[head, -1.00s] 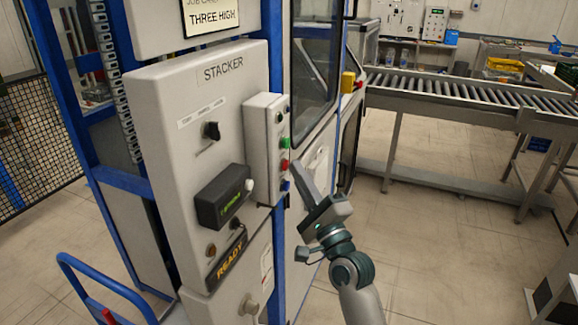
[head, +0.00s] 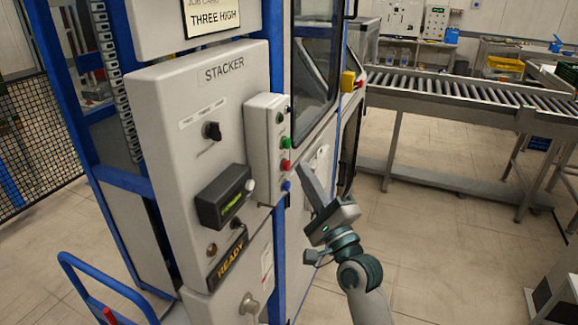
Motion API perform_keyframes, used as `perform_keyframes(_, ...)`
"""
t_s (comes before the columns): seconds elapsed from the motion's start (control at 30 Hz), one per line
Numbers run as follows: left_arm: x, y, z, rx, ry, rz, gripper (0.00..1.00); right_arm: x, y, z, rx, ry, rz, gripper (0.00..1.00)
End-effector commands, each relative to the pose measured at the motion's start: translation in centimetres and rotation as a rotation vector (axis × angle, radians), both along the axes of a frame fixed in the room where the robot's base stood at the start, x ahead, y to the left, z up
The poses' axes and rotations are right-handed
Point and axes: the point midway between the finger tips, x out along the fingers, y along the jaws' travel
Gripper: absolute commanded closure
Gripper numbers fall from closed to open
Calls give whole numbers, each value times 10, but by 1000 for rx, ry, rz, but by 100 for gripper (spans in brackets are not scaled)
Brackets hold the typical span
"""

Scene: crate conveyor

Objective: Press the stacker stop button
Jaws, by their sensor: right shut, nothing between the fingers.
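The grey stacker panel (head: 160,110) stands left of centre, with a black selector knob (head: 212,131), a small display (head: 224,196) and a READY sign (head: 228,262). A narrow button box (head: 262,150) is on its right side. It carries a green button (head: 285,142), a red button (head: 286,165) and a blue button (head: 287,186) in a column. My right gripper (head: 305,170) is shut and empty. Its fingertips point up and lie just right of the red and blue buttons, apparently apart from them. My left gripper is not in view.
A roller conveyor (head: 450,92) runs across the back right. A blue cart handle (head: 100,285) stands at the lower left. A yellow box with a red button (head: 349,81) sits by the glazed door (head: 315,60).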

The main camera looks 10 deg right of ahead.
Motion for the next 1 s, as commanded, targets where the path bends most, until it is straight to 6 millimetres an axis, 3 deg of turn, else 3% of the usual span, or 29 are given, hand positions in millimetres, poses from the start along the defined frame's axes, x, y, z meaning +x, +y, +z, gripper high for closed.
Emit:
perform_keyframes(0.7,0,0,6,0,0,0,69,-26,-39,0,0,1,-1,100)
perform_keyframes(1.0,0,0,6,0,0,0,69,-28,-42,0,0,0,0,100)
